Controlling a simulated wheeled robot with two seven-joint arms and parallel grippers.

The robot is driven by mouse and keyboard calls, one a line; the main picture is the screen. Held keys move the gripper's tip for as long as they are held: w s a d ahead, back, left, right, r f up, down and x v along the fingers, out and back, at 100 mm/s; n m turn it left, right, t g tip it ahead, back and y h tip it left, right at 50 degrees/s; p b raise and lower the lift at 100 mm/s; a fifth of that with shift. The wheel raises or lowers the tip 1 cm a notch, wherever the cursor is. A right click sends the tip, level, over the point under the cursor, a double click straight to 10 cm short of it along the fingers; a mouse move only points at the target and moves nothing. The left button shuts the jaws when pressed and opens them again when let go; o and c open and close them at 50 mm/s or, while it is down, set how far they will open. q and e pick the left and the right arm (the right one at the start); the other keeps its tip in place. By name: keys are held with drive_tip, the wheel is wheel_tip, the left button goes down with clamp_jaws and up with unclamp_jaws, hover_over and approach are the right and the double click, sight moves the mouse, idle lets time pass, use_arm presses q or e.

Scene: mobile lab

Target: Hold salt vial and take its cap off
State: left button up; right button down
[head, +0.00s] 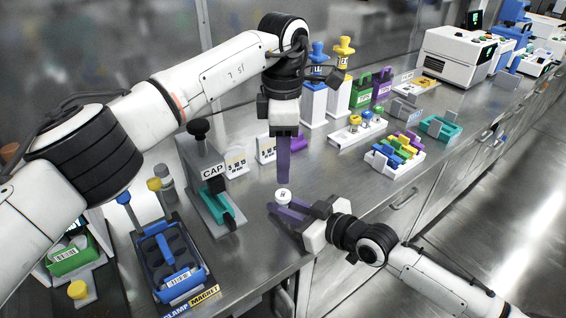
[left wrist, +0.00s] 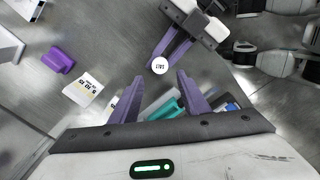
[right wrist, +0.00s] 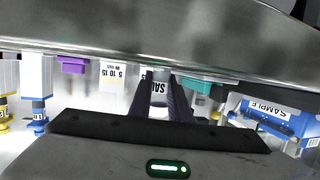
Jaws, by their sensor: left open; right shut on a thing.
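The salt vial shows its round white cap (head: 284,196) from above in the head view and just beyond the left fingertips in the left wrist view (left wrist: 159,65). My right gripper (head: 286,207) is shut on the vial and holds it upright. In the right wrist view the vial's label (right wrist: 159,88) shows between the purple fingers, reading "SAL". The cap is on the vial. My left gripper (head: 283,181) points down above the cap. In the left wrist view its fingers (left wrist: 160,77) are open, with nothing between them.
A grey stand marked CAP (head: 213,171) with a teal part stands left of the vial. A blue tray (head: 178,280) is at the front left. White number cards (head: 237,162) stand behind. A rack of coloured blocks (head: 395,153) is to the right. The bench edge is close by the right gripper.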

sight(283, 194)
use_arm(q)
drive_tip(key=m, duration=1)
drive_tip(key=shift+m, duration=0.4)
drive_tip(key=shift+f, duration=4)
drive_tip(key=shift+c, duration=0.4)
